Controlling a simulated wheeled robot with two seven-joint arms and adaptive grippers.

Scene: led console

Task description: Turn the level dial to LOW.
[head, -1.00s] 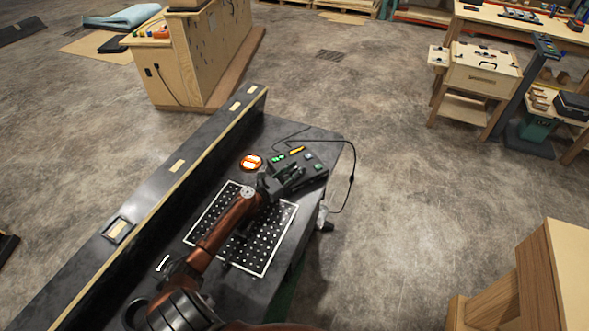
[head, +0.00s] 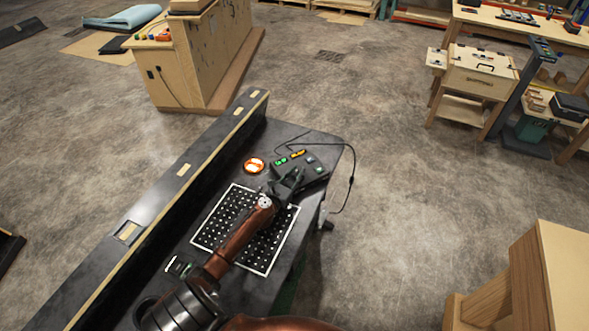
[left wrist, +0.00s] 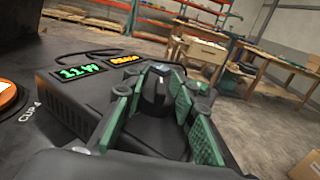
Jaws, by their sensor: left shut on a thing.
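The console (head: 282,170) is a dark box on the black table, with a green and an amber display on its back edge. In the left wrist view the green display (left wrist: 81,72) seems to read 11 W; the amber display (left wrist: 125,59) is too small to read surely. The black level dial (left wrist: 157,92) stands upright on the console top. My left gripper (head: 290,180) is over the console, and in the left wrist view its green-padded fingers (left wrist: 150,100) are shut on the dial from both sides. The dial's pointer and the LOW mark cannot be made out. My right gripper is not in view.
An orange-lit round disc (head: 254,165) lies left of the console. A white-framed perforated mat (head: 235,187) lies under my left arm. A black cable (head: 350,180) runs off the console past the table's right edge. A raised ledge (head: 150,215) borders the table's left side.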

